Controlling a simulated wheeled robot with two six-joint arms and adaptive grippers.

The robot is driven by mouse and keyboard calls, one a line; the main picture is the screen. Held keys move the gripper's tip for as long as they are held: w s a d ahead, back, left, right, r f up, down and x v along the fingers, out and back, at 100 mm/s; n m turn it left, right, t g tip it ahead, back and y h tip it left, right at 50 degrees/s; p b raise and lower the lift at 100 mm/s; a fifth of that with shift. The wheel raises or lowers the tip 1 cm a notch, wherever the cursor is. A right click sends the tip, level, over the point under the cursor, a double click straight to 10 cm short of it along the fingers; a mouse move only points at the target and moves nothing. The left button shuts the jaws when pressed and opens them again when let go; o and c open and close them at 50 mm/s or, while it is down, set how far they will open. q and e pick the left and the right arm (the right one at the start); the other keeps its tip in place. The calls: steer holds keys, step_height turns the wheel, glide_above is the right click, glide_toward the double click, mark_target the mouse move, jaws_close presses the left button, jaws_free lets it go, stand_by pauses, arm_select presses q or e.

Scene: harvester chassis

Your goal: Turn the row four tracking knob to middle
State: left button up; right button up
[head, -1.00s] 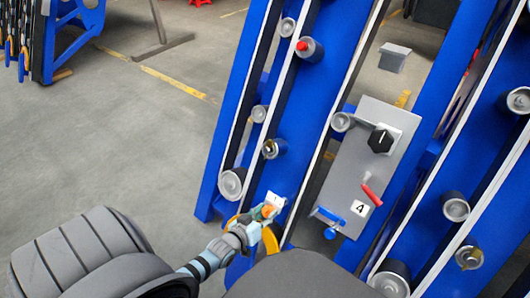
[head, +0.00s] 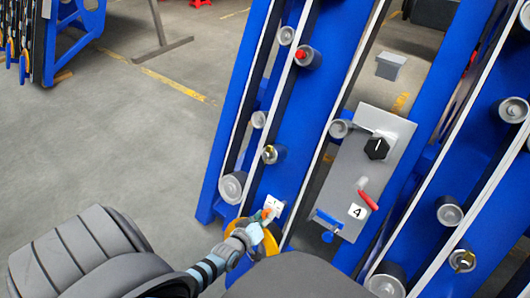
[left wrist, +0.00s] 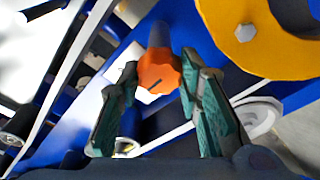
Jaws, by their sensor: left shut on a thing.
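An orange knob with a dark pointer line (left wrist: 158,72) sits between the fingers of my left gripper (left wrist: 157,92) in the left wrist view. The gripper is shut on it. In the head view my left gripper (head: 268,216) is at the lower end of a blue beam, beside a small white label (head: 274,203) whose marking is partly hidden. A grey panel (head: 345,178) with a label "4" (head: 357,211) stands to the right. It carries a black knob (head: 376,148) and a red lever (head: 368,199), both apart from the gripper. My right gripper is not in view.
Blue slanted beams with grey rollers (head: 232,187) flank the panel. A yellow ring-shaped part (head: 268,243) is close to the gripper; yellow (left wrist: 262,38) also fills the wrist view's upper right. Open concrete floor (head: 120,140) lies to the left.

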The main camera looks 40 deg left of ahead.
arm_select(q)
steer(key=o, duration=1.1)
steer(key=shift+o, duration=0.2)
steer(key=v, duration=1.2)
